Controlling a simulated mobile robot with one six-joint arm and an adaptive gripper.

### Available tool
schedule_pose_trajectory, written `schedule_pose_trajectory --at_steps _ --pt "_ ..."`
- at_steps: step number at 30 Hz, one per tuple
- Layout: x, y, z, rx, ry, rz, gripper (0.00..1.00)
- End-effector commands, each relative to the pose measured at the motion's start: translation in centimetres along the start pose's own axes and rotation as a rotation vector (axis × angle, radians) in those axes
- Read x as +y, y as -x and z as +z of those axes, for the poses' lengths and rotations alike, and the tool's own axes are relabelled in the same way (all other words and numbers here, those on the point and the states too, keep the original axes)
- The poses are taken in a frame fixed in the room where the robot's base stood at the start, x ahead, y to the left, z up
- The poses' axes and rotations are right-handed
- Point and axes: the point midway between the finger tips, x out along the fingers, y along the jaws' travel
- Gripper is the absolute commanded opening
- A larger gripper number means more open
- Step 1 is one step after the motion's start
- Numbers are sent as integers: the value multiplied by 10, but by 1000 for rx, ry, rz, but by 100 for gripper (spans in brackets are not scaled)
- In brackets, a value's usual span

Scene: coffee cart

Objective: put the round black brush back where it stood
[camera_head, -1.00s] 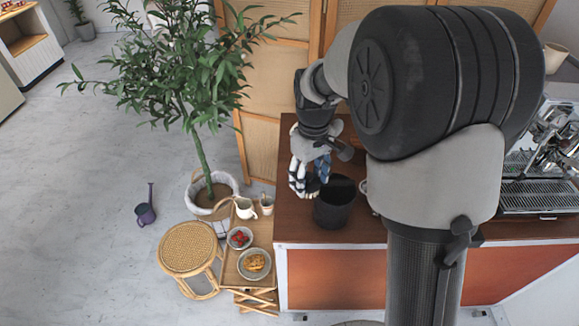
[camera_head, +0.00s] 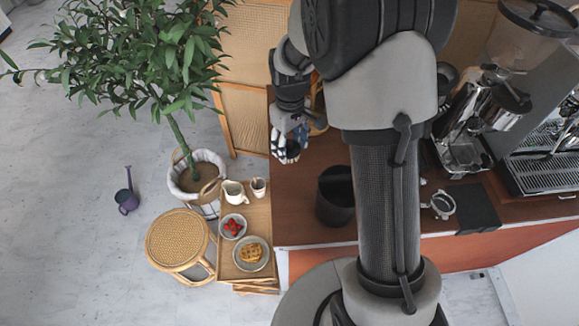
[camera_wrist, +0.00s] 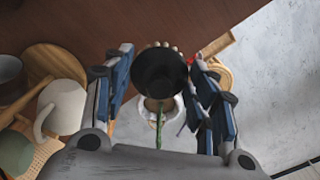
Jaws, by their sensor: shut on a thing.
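The round black brush (camera_wrist: 160,72) shows in the wrist view as a dark disc between my two blue-padded fingers. My gripper (camera_wrist: 163,88) is shut on it. In the head view, my gripper (camera_head: 286,150) points down at the left edge of the brown counter (camera_head: 300,220), behind and to the left of a black bin (camera_head: 335,205). The brush cannot be made out there, hidden by the fingers. Its height above the counter cannot be told. No empty spot for the brush is clearly marked.
In the wrist view, a white mug (camera_wrist: 62,105), a wooden board (camera_wrist: 62,66) and a greenish cup (camera_wrist: 14,152) stand left of my fingers. The espresso machine (camera_head: 540,170) and a portafilter (camera_head: 441,204) are on the right. A low tray table (camera_head: 257,215) and plant stand left of the counter.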

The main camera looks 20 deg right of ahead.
Motion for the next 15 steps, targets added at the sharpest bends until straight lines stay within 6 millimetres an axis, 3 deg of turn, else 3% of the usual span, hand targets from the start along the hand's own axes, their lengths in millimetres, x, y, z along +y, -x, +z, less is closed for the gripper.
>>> schedule_pose_trajectory --at_steps 1,6,15 --pt "0 -17 1 -4 0 -2 30" --pt "0 -49 0 -1 0 -1 30" --pt "0 -73 0 0 0 0 30"
